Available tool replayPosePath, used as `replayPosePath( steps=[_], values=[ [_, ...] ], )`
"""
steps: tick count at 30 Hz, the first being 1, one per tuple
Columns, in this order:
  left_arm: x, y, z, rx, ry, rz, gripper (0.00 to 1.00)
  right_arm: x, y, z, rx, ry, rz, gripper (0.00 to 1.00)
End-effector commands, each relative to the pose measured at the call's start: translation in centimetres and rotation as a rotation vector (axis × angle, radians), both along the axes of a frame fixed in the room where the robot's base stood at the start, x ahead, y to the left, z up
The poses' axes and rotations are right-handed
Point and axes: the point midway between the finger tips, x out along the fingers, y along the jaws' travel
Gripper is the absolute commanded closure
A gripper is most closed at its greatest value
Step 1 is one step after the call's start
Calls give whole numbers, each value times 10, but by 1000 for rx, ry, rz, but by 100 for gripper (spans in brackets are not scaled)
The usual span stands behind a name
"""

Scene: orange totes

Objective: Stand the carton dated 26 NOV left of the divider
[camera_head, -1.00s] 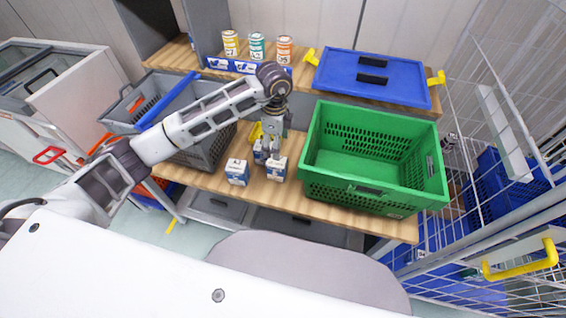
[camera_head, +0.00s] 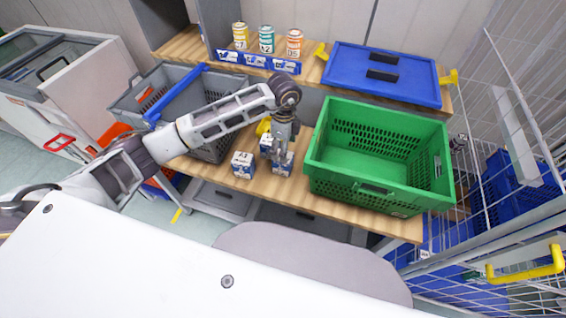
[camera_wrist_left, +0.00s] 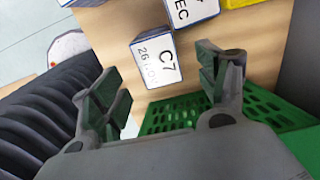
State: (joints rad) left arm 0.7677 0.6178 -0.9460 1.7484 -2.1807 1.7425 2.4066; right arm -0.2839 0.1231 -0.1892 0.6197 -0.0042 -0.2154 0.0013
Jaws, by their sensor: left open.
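In the left wrist view, a white and blue carton (camera_wrist_left: 157,58) marked C7 and 26 NOV lies ahead of the open fingers of my left gripper (camera_wrist_left: 160,88). The gap between the fingers is empty. In the head view, my left gripper (camera_head: 281,155) points down over this carton (camera_head: 284,165), partly covering it. I cannot tell whether they touch. A blue bar (camera_head: 174,97) spans the grey crate (camera_head: 215,150) at left like a divider. My arm hides part of that crate. My right gripper is out of view.
A carton marked A3 (camera_head: 243,165) stands to the left, and another carton (camera_head: 266,143) is close behind the gripper, beside a yellow item (camera_head: 263,126). A green crate (camera_head: 362,189) stands just right. Several cans, including an orange one (camera_head: 295,43), and a blue lid (camera_head: 345,85) are on the back shelf.

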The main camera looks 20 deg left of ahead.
Motion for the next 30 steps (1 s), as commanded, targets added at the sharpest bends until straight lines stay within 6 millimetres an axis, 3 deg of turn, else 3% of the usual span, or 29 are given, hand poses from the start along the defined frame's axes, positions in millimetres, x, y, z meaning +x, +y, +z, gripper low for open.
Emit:
replayPosePath(
  steps=[9,23,30],
  values=[
    [0,0,-35,1,0,1,26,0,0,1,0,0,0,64],
    [0,0,-39,1,-1,0,26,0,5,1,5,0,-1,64],
    [-2,1,-56,1,3,1,26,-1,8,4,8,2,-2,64]
  ],
)
